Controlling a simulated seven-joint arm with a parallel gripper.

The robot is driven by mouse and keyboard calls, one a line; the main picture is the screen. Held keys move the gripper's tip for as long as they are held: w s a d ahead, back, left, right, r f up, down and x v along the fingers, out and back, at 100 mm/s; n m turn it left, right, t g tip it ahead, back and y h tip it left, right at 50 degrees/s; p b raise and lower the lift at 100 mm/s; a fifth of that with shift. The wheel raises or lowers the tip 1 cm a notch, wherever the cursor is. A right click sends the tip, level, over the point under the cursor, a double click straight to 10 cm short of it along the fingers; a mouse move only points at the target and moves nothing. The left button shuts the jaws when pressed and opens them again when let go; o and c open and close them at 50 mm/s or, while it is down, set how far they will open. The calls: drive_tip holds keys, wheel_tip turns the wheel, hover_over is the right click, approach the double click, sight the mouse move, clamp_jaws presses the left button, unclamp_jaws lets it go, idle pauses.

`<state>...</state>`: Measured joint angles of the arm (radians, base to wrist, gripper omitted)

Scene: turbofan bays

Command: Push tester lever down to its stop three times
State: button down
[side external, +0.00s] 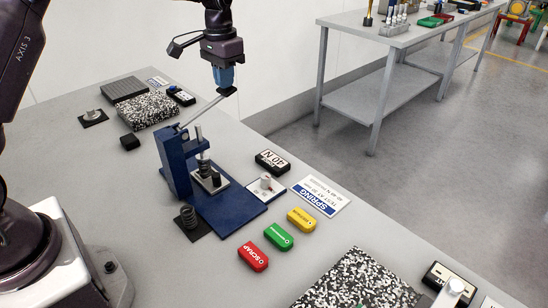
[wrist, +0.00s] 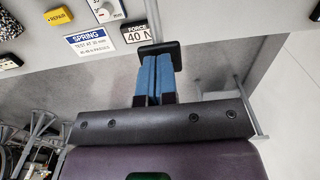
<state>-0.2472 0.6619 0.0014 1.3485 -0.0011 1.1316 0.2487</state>
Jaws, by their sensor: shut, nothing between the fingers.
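The tester (side external: 178,165) is a blue stand on a blue base plate on the bench. Its grey lever (side external: 205,108) slants up to the right, its free end raised. My gripper (side external: 226,86) points down with its blue fingers shut, at the raised end of the lever. Whether they touch cannot be told. In the wrist view the shut blue fingers (wrist: 155,82) end at a dark crosspiece (wrist: 160,55); I cannot tell whether it belongs to the lever. A coil spring (side external: 204,165) stands under the tester's plunger. The force display (side external: 272,161) reads 40 N.
Another spring (side external: 187,216) stands on a dark pad in front of the tester. Red (side external: 253,256), green (side external: 279,236) and yellow (side external: 301,219) labelled blocks lie to the right. A spring sign (side external: 321,195) lies near the bench edge. Speckled plates lie behind and at front right.

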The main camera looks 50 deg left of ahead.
wheel_tip(320, 180, down, 8)
drive_tip(key=shift+s+r, duration=0.15)
idle(1.9)
drive_tip(key=shift+f, duration=0.4)
idle(0.7)
idle(0.9)
drive_tip(key=shift+r, duration=7.15)
drive_tip(key=shift+w, duration=0.2)
drive_tip(key=shift+s+d+f+n, duration=0.2)
drive_tip(key=shift+s+f+n, duration=0.2)
drive_tip(key=shift+s+f, duration=0.5)
drive_tip(key=s+d+r+t, duration=0.2)
drive_tip(key=s+d, duration=0.2)
drive_tip(key=s, duration=0.4)
drive_tip(key=s+d+r+t, duration=0.1)
drive_tip(key=s+d+r, duration=0.2)
drive_tip(key=s, duration=0.6)
drive_tip(key=s+d+r+t, duration=0.2)
drive_tip(key=s+d, duration=0.2)
drive_tip(key=s, duration=0.5)
drive_tip(key=shift+d+r+m+t, duration=0.25)
drive_tip(key=shift+d+m+t, duration=0.05)
drive_tip(key=shift+m, duration=0.1)
